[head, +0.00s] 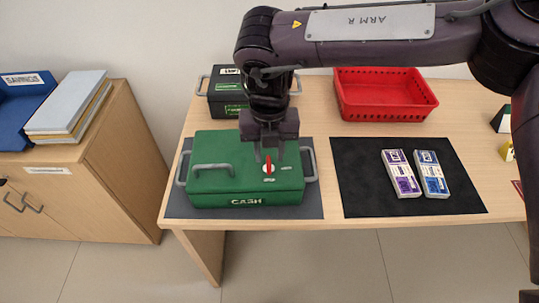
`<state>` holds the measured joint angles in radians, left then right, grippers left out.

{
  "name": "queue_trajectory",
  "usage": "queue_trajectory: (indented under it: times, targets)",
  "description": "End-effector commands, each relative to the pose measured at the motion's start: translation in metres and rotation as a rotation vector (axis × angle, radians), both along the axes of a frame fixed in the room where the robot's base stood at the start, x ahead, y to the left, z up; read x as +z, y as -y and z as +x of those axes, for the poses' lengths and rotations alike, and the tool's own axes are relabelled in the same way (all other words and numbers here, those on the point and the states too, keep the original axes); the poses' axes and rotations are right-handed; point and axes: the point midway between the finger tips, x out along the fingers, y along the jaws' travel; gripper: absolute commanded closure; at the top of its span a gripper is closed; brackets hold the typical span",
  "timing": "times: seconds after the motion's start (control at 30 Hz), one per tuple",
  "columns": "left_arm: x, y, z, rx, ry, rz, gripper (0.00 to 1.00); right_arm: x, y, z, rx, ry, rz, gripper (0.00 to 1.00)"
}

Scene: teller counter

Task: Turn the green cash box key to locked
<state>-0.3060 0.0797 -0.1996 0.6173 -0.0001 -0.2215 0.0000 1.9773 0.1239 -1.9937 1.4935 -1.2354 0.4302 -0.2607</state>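The green cash box (225,180), marked CASH, sits closed on a dark grey mat (183,208) at the front left of the counter. A red key (268,166) stands on a light round dial on its lid, right of the lid handle. My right gripper (268,156) points down over the lid, its two fingers on either side of the key and apart from each other. Whether the fingers touch the key cannot be told. The key's pointing direction is hard to read. My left gripper is not in view.
A dark box (228,100) stands behind the green box. A red basket (385,95) is at the back. Purple (402,174) and blue (431,174) banknote bundles lie on a black mat (365,195). A wooden cabinet (110,150) stands left, across a gap.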

Motion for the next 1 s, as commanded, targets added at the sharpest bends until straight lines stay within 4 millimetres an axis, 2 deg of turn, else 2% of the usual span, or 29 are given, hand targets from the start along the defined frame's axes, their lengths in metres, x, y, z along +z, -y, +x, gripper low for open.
queue_trajectory:
  times: [0.1, 0.2, 0.5, 0.73, 1.0]
  targets:
    - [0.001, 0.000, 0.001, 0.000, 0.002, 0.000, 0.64, -0.015, 0.000, 0.000, 0.000, -0.002, 0.000, 0.68]
    - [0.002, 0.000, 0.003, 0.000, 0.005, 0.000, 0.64, -0.022, 0.000, 0.000, -0.001, 0.000, -0.001, 0.68]
    - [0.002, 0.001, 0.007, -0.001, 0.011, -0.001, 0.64, -0.025, 0.000, 0.000, -0.001, 0.000, 0.001, 0.68]
    - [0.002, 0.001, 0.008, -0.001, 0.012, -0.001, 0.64, -0.025, 0.000, 0.000, -0.001, 0.000, 0.001, 0.98]
    - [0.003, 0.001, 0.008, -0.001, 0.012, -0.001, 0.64, -0.024, 0.000, 0.000, 0.005, 0.000, 0.001, 1.00]
